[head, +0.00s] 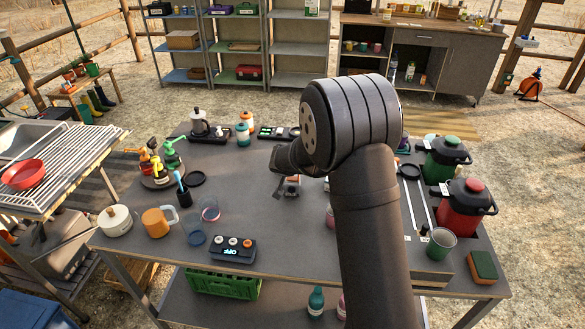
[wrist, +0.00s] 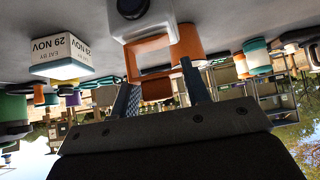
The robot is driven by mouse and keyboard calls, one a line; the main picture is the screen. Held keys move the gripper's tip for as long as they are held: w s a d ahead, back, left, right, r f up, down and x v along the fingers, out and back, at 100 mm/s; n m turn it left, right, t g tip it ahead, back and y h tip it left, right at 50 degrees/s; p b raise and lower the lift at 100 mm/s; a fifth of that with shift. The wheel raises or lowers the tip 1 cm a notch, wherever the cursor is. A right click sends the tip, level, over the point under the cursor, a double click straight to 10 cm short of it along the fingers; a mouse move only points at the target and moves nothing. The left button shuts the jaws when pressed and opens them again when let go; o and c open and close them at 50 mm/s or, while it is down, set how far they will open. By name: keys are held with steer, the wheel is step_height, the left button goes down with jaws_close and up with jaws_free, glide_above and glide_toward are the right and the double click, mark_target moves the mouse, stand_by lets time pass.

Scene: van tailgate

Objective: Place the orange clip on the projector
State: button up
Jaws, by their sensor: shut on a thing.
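The orange clip (wrist: 156,90) shows in the wrist view between the two fingers of my gripper (wrist: 159,76), which is shut on it. A pale body with a dark round lens (wrist: 132,7), likely the projector, is at the top of the wrist view, close to the fingertips. Orange parts stand beside it, and I cannot tell whether they touch the clip. In the head view, my gripper (head: 280,186) is low over the middle of the table. A small grey and orange thing (head: 292,187) beside it is likely the projector, partly hidden by my arm.
An orange mug (head: 157,222), a white pot (head: 115,220) and clear cups stand at the table's (head: 310,245) left. A button box (head: 233,248) is at the front. Green (head: 446,158) and red (head: 463,208) canisters stand at the right. Bare table lies in front of my gripper.

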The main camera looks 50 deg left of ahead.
steer(key=shift+f, duration=0.15)
steer(key=o, duration=0.9)
steer(key=shift+o, duration=0.2)
steer(key=shift+s+d+r, duration=0.2)
steer(key=shift+r, duration=0.3)
steer(key=v, duration=1.1)
